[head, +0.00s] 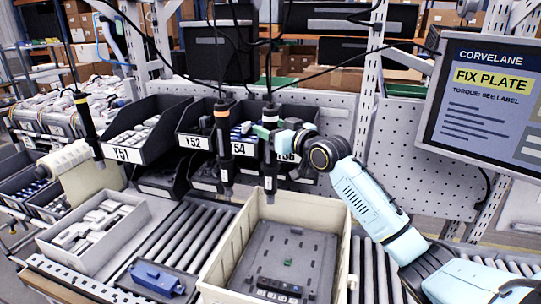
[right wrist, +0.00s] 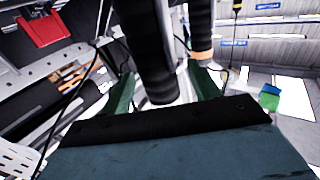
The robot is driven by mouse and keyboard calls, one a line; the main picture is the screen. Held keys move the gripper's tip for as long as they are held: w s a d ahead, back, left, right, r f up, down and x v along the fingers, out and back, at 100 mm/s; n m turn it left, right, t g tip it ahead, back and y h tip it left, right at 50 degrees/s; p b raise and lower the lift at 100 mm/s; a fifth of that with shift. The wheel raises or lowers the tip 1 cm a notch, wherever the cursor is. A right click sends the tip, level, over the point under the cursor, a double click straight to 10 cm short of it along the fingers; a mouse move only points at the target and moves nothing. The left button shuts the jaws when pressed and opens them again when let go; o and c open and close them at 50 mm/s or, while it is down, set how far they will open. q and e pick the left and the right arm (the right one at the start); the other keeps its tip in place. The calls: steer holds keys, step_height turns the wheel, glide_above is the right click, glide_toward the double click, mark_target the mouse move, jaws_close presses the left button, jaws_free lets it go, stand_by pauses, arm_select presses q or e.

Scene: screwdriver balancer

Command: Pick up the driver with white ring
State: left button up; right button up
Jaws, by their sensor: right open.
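The driver with the white ring (head: 270,157) hangs upright from a cable over the tan crate. My right gripper (head: 267,131) reaches it from the right at its upper body, and its green fingers are open. In the right wrist view a dark driver body (right wrist: 153,50) stands between the two green fingers, with a gap visible beside it; its ring is not visible there. The driver with the orange ring (head: 223,140) hangs just left of it, and its orange band shows in the right wrist view (right wrist: 201,55). The left gripper is out of view.
A driver with a yellow ring (head: 84,115) hangs at the far left. Black bins (head: 190,142) stand behind the drivers. The tan crate (head: 223,257) holding a dark plate (head: 290,250) is below, on the roller conveyor (head: 180,232). A monitor (head: 486,95) is at the right.

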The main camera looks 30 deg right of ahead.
steer(key=shift+w+a, duration=0.15)
steer(key=shift+w, duration=1.3)
jaws_close()
steer(key=shift+r, duration=0.1)
